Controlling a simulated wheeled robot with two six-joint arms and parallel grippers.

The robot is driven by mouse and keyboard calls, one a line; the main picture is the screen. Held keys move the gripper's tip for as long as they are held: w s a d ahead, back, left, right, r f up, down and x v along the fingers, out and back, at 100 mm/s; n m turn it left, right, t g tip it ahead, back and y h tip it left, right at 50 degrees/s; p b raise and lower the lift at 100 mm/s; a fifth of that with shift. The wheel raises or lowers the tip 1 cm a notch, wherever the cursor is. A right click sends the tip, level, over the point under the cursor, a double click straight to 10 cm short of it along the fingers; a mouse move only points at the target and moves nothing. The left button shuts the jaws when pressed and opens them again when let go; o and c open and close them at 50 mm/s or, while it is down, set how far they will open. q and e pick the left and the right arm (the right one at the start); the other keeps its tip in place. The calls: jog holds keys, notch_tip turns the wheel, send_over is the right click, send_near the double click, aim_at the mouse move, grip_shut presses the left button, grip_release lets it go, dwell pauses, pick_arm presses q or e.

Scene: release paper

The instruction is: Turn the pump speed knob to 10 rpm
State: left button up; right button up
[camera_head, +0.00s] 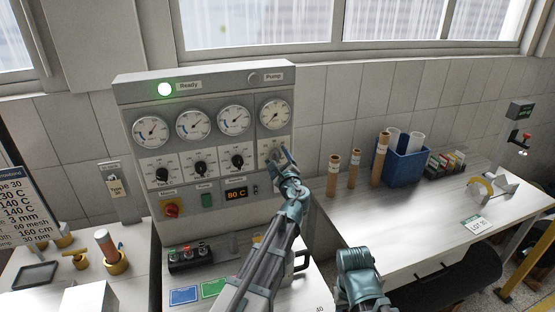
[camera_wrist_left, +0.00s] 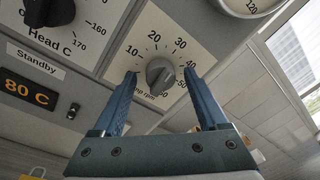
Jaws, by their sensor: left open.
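The "Pump rpm" label is partly hidden by the left finger. In the head view my left gripper (camera_head: 279,158) is at the panel's right end, below the pump gauge (camera_head: 274,114).
Three similar black knobs (camera_head: 200,168) sit left of the pump knob, over a red switch (camera_head: 170,209) and an 80 C display (camera_head: 236,194). The Ready lamp (camera_head: 165,89) glows green; the Pump lamp (camera_head: 253,77) is dark. Brown tubes (camera_head: 333,175) stand on the right-hand bench.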

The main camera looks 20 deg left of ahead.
pick_arm(q)
grip_shut()
dwell(0.3)
jog(key=n, duration=0.4)
jog(key=shift+b, duration=0.35)
jog(key=n, duration=0.4)
jog(key=shift+d+n+y+b, duration=0.1)
jog(key=shift+n+y+b, duration=0.2)
jog(key=shift+n, duration=0.1)
jog(key=n, duration=0.4)
jog(key=shift+n, duration=0.3)
jog(key=shift+n+y, duration=0.5)
jog(key=shift+n, duration=1.9)
